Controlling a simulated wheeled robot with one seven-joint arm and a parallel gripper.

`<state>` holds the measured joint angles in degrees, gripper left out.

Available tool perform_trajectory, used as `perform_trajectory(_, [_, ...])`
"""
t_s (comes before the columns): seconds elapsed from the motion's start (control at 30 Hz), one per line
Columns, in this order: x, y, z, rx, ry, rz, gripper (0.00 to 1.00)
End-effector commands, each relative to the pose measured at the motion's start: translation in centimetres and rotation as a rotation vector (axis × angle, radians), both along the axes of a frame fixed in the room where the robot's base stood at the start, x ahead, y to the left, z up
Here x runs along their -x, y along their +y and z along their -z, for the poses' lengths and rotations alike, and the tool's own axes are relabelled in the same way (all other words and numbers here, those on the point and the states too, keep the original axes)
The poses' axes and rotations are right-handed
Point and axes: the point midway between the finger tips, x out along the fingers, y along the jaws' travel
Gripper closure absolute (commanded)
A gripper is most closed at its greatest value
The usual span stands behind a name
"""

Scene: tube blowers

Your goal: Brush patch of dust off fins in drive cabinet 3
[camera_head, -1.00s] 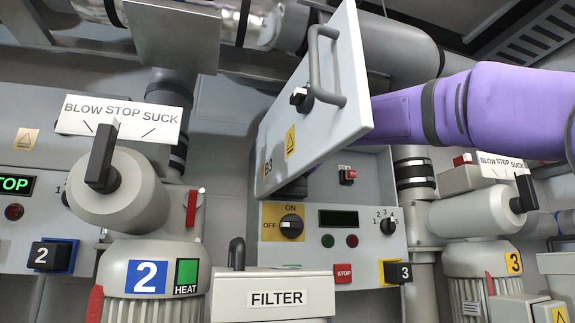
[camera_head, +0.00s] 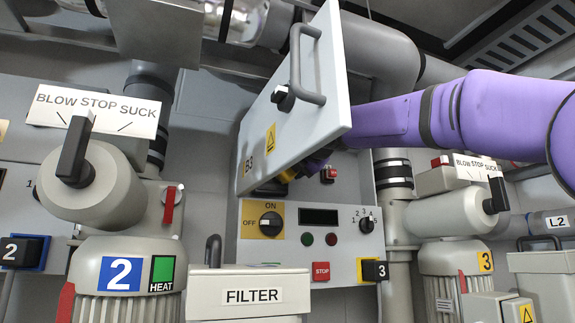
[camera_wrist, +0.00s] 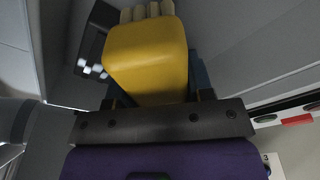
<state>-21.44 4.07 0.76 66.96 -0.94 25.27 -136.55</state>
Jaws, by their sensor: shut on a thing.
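The door of drive cabinet 3 (camera_head: 300,110), marked B3, stands open in the head view and hides the cabinet's inside. My purple arm reaches in behind it. My gripper (camera_wrist: 157,97) is shut on a yellow brush (camera_wrist: 150,55), seen in the wrist view with its pale bristles (camera_wrist: 148,11) pointing away from me. A bit of yellow, seemingly the brush, shows under the door's lower edge in the head view (camera_head: 288,175). A dark part with pale patches (camera_wrist: 92,68) lies left of the brush; I cannot tell whether it is the dusty fins. No contact is visible.
The cabinet's control panel (camera_head: 340,245) with switch, display and stop button is below the door. A FILTER box (camera_head: 250,290) stands in front. Blower 2 (camera_head: 120,260) is left and blower 3 (camera_head: 455,255) right. Pipes run above. Grey walls stand close to the brush.

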Motion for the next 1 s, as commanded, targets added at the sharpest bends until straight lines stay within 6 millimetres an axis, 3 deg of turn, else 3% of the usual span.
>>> perform_trajectory(0.23, [0.2, 0.1, 0.1, 0.001, 0.0, -0.001, 0.71])
perform_trajectory(1.0, [1.2, 4.5, 0.2, 0.003, 0.002, -0.003, 0.71])
